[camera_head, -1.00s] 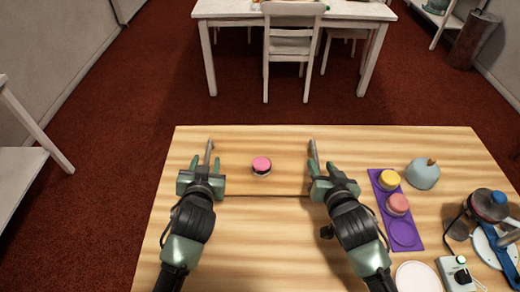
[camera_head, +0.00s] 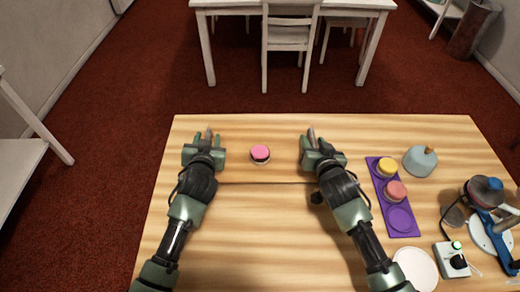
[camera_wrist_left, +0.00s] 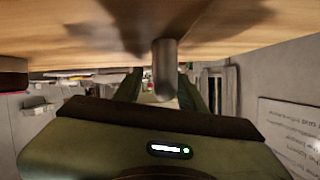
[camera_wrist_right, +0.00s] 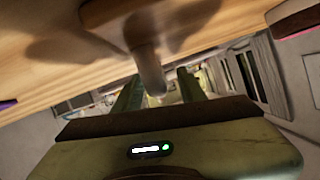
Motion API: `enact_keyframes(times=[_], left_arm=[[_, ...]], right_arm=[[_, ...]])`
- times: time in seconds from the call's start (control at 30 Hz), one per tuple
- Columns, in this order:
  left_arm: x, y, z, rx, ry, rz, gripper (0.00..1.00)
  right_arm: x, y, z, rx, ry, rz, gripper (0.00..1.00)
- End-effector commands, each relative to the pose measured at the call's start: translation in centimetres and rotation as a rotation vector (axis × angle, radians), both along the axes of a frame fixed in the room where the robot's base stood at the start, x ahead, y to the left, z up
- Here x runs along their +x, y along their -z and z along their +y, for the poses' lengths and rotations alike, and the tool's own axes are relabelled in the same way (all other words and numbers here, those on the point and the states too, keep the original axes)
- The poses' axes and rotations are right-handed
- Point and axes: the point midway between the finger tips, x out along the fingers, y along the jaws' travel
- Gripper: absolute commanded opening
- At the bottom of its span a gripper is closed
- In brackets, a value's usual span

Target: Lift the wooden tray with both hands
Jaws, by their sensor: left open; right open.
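The wooden tray (camera_head: 238,172) lies on the table, close to it in colour, its near edge a dark line. A pink-topped round piece (camera_head: 260,152) sits on it. A grey bar, apparently a tray handle, stands at each side. My left gripper (camera_head: 205,141) is open at the left side; in the left wrist view the left bar (camera_wrist_left: 165,70) lies between its fingers. My right gripper (camera_head: 312,143) is open at the right side; in the right wrist view the right bar (camera_wrist_right: 149,72) shows between its fingers. Whether the fingers touch the bars is unclear.
On the right of the table (camera_head: 250,250) are a purple holder (camera_head: 388,213) with yellow and pink round pieces, a blue-grey dome (camera_head: 421,162), a white plate (camera_head: 416,270), a small control box (camera_head: 452,259) and a blue-armed device (camera_head: 488,222). The table's front middle is clear.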

Motion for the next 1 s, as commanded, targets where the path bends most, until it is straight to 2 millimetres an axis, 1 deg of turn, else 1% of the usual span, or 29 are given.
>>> enact_keyframes(times=[0.23,0.27,0.3,0.37,0.4,1.0], left_arm=[[0.08,0.0,0.03,0.0,0.0,-0.001,0.41],[0.08,0.0,0.03,0.0,0.0,0.0,0.38],[0.07,0.0,0.03,0.0,0.0,0.0,0.27],[0.07,0.0,0.03,0.0,0.0,0.0,0.1],[0.07,0.0,0.03,0.0,0.0,0.0,0.0],[0.05,0.02,0.03,0.0,0.0,0.0,0.0]], right_arm=[[0.05,0.04,0.05,0.0,-0.001,0.0,0.41],[0.05,0.04,0.05,0.0,-0.001,0.0,0.38],[0.05,0.04,0.05,0.0,-0.001,0.0,0.27],[0.05,0.03,0.05,0.0,-0.001,0.0,0.1],[0.05,0.03,0.05,0.0,-0.001,0.0,0.0],[0.03,0.05,0.04,0.0,-0.001,0.0,0.0]])
